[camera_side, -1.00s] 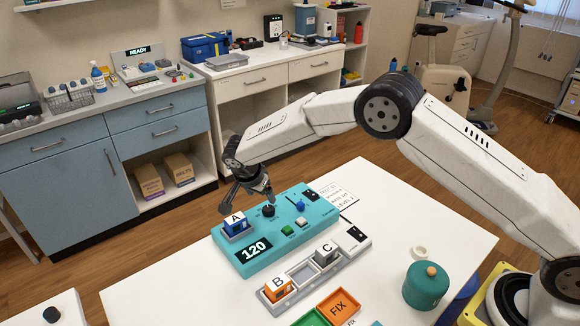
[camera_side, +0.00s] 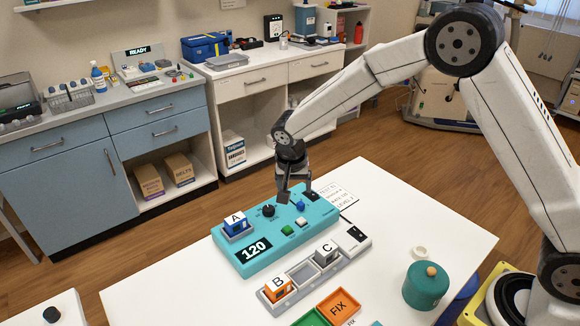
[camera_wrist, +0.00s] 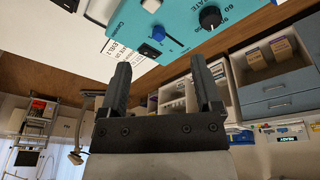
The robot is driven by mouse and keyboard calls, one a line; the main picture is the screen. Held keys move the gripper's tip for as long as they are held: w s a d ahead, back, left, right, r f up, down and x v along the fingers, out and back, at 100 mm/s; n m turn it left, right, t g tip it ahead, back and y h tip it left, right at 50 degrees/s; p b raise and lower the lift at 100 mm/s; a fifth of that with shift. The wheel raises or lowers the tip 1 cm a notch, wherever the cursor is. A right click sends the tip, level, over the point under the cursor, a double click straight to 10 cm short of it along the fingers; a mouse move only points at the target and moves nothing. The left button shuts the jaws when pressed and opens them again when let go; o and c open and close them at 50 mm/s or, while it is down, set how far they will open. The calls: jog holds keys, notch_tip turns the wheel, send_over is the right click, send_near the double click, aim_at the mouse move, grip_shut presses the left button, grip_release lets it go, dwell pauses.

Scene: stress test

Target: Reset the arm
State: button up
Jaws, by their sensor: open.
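My gripper (camera_side: 295,192) is open and empty. In the side view it hangs above the back right part of the teal console (camera_side: 262,254), close to the blue slider knob (camera_side: 300,206). In the wrist view my gripper (camera_wrist: 165,88) shows its two dark fingers spread apart with nothing between them. The teal console (camera_wrist: 180,12) shows there at the top, with its black dial (camera_wrist: 210,17). The blue block A (camera_side: 235,222) sits in the console's tray at its left end, beside the 120 display.
A grey tray (camera_side: 303,288) in front of the console holds orange block B (camera_side: 278,287) and grey block C (camera_side: 326,252), with an empty slot between. A teal lidded jar (camera_side: 426,288) stands at the right. The white table's right middle (camera_side: 395,215) is clear.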

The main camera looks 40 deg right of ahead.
jog(key=s+d+r+n+y, duration=0.1)
jog(key=s+d+n, duration=0.2)
jog(key=s, duration=0.8)
jog(key=s+d+r+n+t+y, duration=0.1)
jog(key=s+n, duration=0.4)
jog(key=s, duration=0.6)
jog(key=shift+d+r, duration=0.7)
jog(key=shift+d, duration=0.45)
